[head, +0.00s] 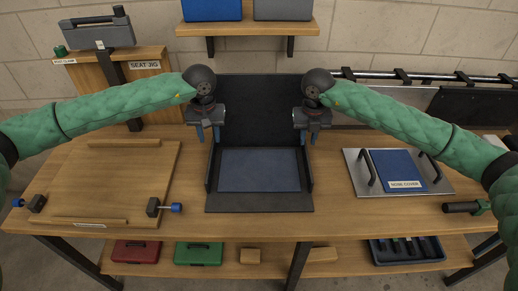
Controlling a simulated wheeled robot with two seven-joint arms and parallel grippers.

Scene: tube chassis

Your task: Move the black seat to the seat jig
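The black seat (258,110) stands in the middle of the table, with an upright dark back panel and a low base bearing a blue pad (258,170). My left gripper (208,137) points down at the left edge of the back panel, its blue fingers apart. My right gripper (308,138) points down at the right edge, its fingers also apart. I cannot tell whether either touches the seat. A sign reading SEAT JIG (146,65) is on a wooden stand at the back left. A wooden board (110,180) with two rails lies on the table at left.
A metal tray (436,182) with handles and a blue nose cover (397,170) lies at right. A grey device (98,34) tops the back-left stand. A shelf (248,28) hangs behind the seat.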

